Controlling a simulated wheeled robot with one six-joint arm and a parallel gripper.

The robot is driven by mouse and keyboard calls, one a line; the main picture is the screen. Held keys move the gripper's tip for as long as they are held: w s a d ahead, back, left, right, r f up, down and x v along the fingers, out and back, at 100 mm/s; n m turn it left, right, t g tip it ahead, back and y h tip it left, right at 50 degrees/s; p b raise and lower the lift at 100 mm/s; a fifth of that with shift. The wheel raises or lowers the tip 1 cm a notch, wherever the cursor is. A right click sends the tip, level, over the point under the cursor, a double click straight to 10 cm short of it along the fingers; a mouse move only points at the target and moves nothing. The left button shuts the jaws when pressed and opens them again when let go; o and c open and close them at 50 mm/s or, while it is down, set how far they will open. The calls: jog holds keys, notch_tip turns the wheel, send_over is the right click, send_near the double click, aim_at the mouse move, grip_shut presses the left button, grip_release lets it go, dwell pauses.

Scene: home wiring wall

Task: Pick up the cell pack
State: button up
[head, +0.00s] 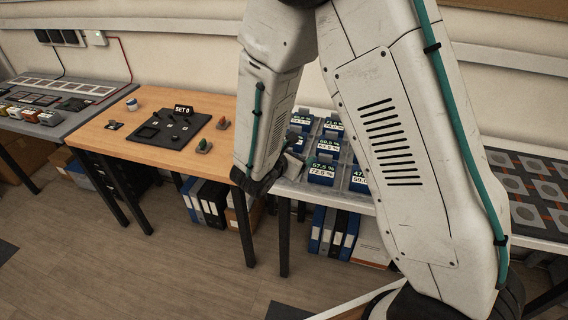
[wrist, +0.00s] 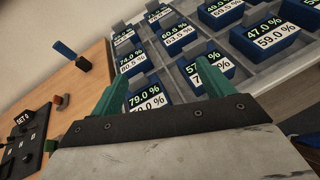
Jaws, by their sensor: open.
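Several blue cell packs with two-line percentage labels sit in the compartments of a grey tray (wrist: 263,80). In the wrist view, a pack reading 79.0 % (wrist: 148,101) is low and left of centre, partly behind my left green finger. A pack whose label starts with 57 (wrist: 207,72) is partly covered by my right finger. In the head view, a 57.5 % / 72.5 % pack (head: 322,171) shows at the tray's front. My gripper (wrist: 163,86) is open and empty, above the tray. In the head view my arm hides much of the tray.
A grey bench (head: 70,118) with devices stands farther left. Binders (head: 332,232) stand under the white table. A panel with round discs (head: 530,185) lies at the right.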

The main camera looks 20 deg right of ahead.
jog(key=a+f+n, duration=0.1)
jog(key=f, duration=0.1)
jog(key=w+a+f+n+t+y, duration=0.1)
jog(key=a+f, duration=0.1)
jog(key=a+f+n+y, duration=0.1)
jog(key=f+n, duration=0.1)
jog(key=shift+w+a+f+t, duration=0.25)
jog(key=shift+a+t, duration=0.15)
jog(key=shift+w+a+f+n+y, duration=0.1)
jog(key=shift+w+f+n+y, duration=0.05)
jog(key=shift+f+n+y, duration=0.15)
jog(key=x, duration=0.7)
jog(key=shift+w+d+f, duration=0.1)
jog(key=shift+w+d, duration=0.05)
jog(key=shift+d, duration=0.05)
jog(key=c, duration=0.7)
